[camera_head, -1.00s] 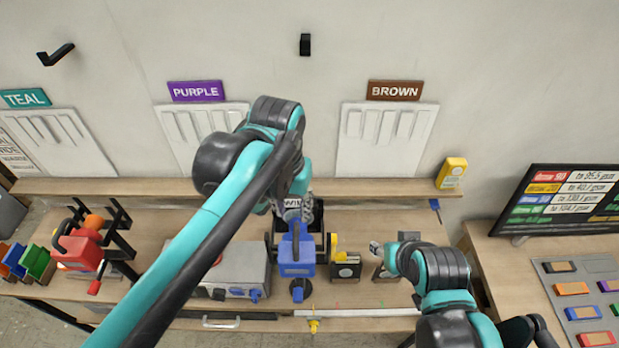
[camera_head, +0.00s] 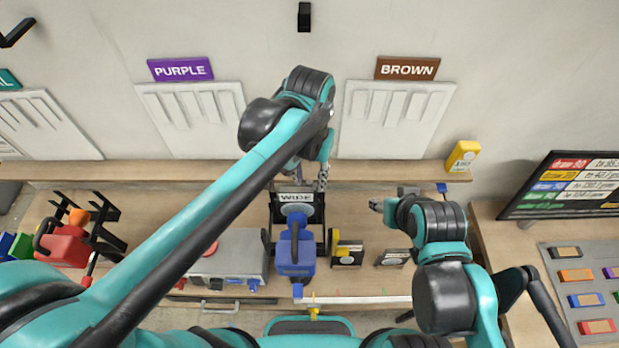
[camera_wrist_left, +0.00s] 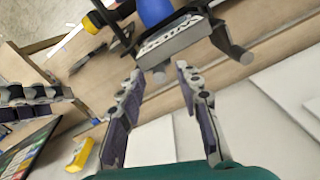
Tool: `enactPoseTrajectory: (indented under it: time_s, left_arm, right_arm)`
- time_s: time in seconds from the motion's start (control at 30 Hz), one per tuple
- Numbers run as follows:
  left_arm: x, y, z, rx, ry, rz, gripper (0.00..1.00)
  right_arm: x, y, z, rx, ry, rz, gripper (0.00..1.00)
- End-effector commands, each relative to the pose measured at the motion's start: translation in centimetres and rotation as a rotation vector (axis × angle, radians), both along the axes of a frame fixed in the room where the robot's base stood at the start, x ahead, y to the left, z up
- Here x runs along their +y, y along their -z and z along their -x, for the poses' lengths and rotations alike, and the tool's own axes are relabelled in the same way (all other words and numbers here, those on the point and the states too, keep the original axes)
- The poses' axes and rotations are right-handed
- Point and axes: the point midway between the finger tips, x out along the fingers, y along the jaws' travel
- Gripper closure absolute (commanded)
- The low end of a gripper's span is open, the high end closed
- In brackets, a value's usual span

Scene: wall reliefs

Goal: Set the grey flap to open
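I cannot pick out a grey flap for certain. A grey plate marked WIDE (camera_head: 296,197) tops a dark frame behind a blue vise-like tool; the plate also shows in the left wrist view (camera_wrist_left: 172,40), with a grey peg near each end. My left gripper (camera_head: 308,180) is just above and behind this plate. In the wrist view its fingers (camera_wrist_left: 160,70) are spread, with nothing between them, and the plate lies just beyond the tips. My right gripper (camera_head: 377,205) is over the bench to the right; its fingers are too small to read.
A grey box (camera_head: 228,258) with a red button stands left of the blue tool (camera_head: 295,255). Small dark-and-yellow blocks (camera_head: 347,252) stand to its right. A wooden ledge (camera_head: 220,172) runs along the wall, with a yellow device (camera_head: 462,156) at its right end.

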Motion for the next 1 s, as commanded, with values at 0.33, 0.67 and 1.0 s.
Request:
enactPoseTrajectory:
  time_s: [0.33,0.67,1.0]
  left_arm:
    - [0.02,1.13,0.02,0.000,0.000,0.000,0.66]
    - [0.03,1.11,0.01,0.000,0.000,0.000,1.00]
    - [-0.03,1.12,-0.19,0.000,0.053,0.000,1.00]
  right_arm:
    - [0.00,0.01,-0.01,0.000,0.000,0.000,0.54]
    - [0.00,0.01,-0.01,0.000,0.000,0.000,0.54]
    - [0.00,0.11,0.00,0.000,0.000,0.000,0.54]
